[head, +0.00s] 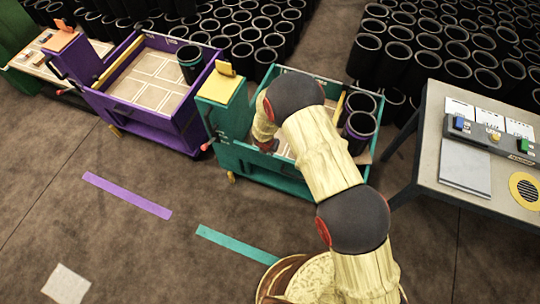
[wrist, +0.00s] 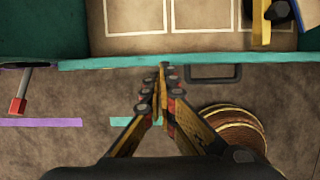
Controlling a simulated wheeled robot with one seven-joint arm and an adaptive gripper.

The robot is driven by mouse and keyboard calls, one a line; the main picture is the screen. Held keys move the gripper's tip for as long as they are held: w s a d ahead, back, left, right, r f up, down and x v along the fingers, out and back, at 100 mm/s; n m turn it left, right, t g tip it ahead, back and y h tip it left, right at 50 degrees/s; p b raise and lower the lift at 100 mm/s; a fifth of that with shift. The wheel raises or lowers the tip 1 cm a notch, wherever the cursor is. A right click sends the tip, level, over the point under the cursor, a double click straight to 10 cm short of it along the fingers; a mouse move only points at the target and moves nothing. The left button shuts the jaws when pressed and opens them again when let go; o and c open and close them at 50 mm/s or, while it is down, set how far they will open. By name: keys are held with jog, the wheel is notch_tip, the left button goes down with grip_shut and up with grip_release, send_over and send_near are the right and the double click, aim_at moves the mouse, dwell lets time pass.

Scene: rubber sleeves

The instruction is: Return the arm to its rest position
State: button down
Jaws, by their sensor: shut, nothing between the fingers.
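My arm reaches from the bottom of the head view up over the teal cart (head: 240,165). My gripper is mostly hidden behind the arm in the head view. In the wrist view my gripper (wrist: 161,74) is shut, with its fingertips together and nothing between them. The fingertips appear over the near edge of the teal cart, whose rim (wrist: 110,63) crosses the wrist view. The height of the gripper above the rim is hard to tell.
Two black sleeves, one with a purple band (head: 360,128), stand in the teal cart. The purple cart (head: 150,125) holds a teal-banded sleeve (head: 190,60). Many sleeves (head: 455,70) stand behind. A table with buttons (head: 430,150) is at right. Floor (head: 150,250) in front is open.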

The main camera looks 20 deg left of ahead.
jog(key=shift+w+r, duration=0.15)
jog(key=shift+r, duration=0.25)
jog(key=s+d+m+g+h, duration=0.1)
jog(key=s+d+m+h, duration=0.1)
jog(key=s+d+m, duration=0.35)
jog(key=s+d+r+m+t+b, duration=0.1)
jog(key=s+d+r+m+b, duration=0.2)
jog(key=s+d+r+m, duration=0.4)
jog(key=s+d+r+m+t+y+b, duration=0.1)
jog(key=s+d+r+m+b, duration=0.2)
jog(key=r, duration=1.9)
jog(key=s+d+r+m+t+y+b, duration=0.1)
jog(key=s+d+r+m+b, duration=0.2)
jog(key=s+d+r+m, duration=0.8)
jog(key=d+r+m, duration=0.4)
jog(key=d+m, duration=0.4)
jog(key=d, duration=0.2)
jog(key=shift+s+r, duration=0.15)
